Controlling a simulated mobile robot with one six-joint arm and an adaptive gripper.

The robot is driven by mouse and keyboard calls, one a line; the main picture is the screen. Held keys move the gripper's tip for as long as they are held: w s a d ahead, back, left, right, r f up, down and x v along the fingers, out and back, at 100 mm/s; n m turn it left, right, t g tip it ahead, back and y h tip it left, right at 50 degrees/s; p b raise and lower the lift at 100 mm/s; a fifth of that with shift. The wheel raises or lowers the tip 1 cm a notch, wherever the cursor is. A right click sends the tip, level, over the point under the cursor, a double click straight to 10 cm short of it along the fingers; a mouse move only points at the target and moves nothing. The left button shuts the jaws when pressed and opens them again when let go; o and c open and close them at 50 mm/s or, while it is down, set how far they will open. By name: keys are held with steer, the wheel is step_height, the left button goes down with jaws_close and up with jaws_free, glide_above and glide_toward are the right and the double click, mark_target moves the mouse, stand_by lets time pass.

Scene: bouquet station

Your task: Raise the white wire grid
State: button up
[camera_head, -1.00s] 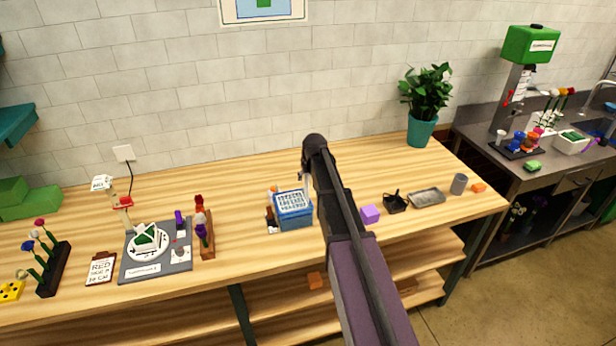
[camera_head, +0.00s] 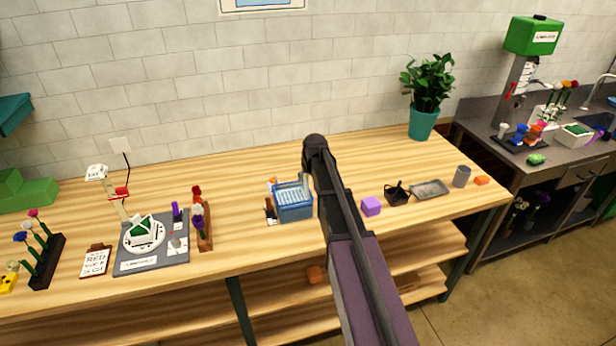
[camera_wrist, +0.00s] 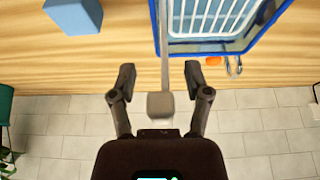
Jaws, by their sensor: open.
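The white wire grid (camera_head: 291,196) sits inside a blue basin (camera_head: 296,213) on the wooden table, left of my arm. The wrist view shows part of the grid (camera_wrist: 212,15) at the top, within the basin's blue rim (camera_wrist: 222,48). A grey rod handle (camera_wrist: 165,50) beside the grid ends in a small block (camera_wrist: 160,105). My gripper (camera_wrist: 160,70) is open, with one finger on each side of the handle and visible gaps to both. In the head view my arm hides most of the gripper.
A purple cube (camera_head: 371,206), black caddy (camera_head: 397,195) and grey tray (camera_head: 429,189) stand right of my arm. A wooden flower rack (camera_head: 203,232) and grey board (camera_head: 150,262) stand left. Small items crowd the basin's left side. The table behind the basin is clear.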

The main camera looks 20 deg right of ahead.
steer(key=shift+p+v, duration=5.7)
steer(key=shift+v, duration=0.75)
steer(key=s+a+f+g+b, duration=0.1)
steer(key=s+a+f+b, duration=0.2)
steer(key=s, duration=0.4)
steer(key=s+a+f+g+b, duration=0.1)
steer(key=s+a+f+b, duration=0.2)
steer(key=s+f+b, duration=0.3)
steer(key=s+a+f+g+b, duration=0.2)
steer(key=s+a+f+b, duration=0.1)
steer(key=s, duration=0.7)
steer(key=shift+a+f+b, duration=0.3)
steer(key=shift+f+b, duration=0.35)
steer(key=shift+f, duration=0.75)
steer(key=w+d+r+t+p, duration=0.2)
steer(key=w+d+r+p, duration=0.2)
steer(key=w+r+p, duration=0.5)
steer(key=w+d+r+t+p, duration=0.2)
steer(key=w+d+r+p, duration=0.3)
steer(key=w+r+p, duration=0.4)
steer(key=w+r, duration=0.1)
steer(key=w, duration=0.4)
steer(key=shift+d+r, duration=0.2)
steer(key=shift+d, duration=0.1)
steer(key=shift+f, duration=0.1)
steer(key=b+x, duration=1.2)
steer(key=x, duration=0.1)
steer(key=shift+w+f+b, duration=0.2)
steer(key=shift+f+b, duration=0.05)
steer(key=shift+b, duration=0.1)
